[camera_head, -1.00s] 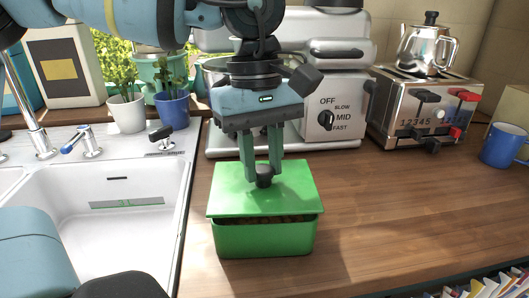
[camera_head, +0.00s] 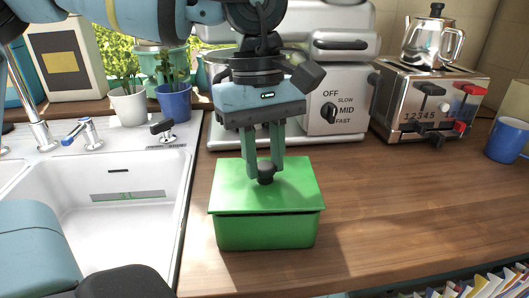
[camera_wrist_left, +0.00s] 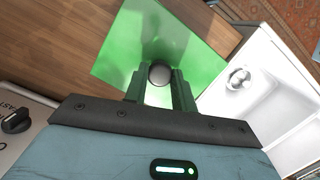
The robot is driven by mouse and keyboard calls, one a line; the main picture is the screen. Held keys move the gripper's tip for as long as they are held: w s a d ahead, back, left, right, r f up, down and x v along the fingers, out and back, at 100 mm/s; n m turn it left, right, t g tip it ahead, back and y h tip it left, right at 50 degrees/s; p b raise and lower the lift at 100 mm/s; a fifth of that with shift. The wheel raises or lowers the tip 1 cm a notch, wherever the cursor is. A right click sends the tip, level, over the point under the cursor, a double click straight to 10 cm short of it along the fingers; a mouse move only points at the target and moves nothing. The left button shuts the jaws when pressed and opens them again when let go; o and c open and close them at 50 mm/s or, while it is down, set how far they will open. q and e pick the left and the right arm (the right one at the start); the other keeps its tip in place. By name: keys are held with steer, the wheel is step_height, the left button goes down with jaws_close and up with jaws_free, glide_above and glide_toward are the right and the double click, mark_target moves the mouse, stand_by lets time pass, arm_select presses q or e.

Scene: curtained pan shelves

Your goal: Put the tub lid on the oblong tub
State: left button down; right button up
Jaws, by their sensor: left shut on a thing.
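The green tub lid (camera_head: 240,191) lies over the top of the green oblong tub (camera_head: 266,232) on the wooden counter. A thin dark line shows between the lid's front edge and the tub, so I cannot tell if it is fully seated. My left gripper (camera_head: 266,172) points down and is shut on the lid's dark round knob. In the left wrist view the lid (camera_wrist_left: 135,45) shows with the knob between the fingers of the gripper (camera_wrist_left: 160,78); the tub is hidden beneath the lid. My right gripper is not in view.
A white sink (camera_head: 115,215) lies left of the tub. A blue mug (camera_head: 507,140) is far right. The counter right of the tub is clear.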

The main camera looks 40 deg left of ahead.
arm_select(q)
steer(key=shift+f+b, duration=0.3)
steer(key=shift+f, duration=0.05)
steer(key=c, duration=1.1)
jaws_free()
steer(key=r, duration=0.5)
steer(key=a+r, duration=0.1)
steer(key=r, duration=0.1)
steer(key=shift+w+r+p, duration=0.2)
steer(key=shift+r+p, duration=0.1)
steer(key=shift+r, duration=0.05)
steer(key=shift+f, duration=0.1)
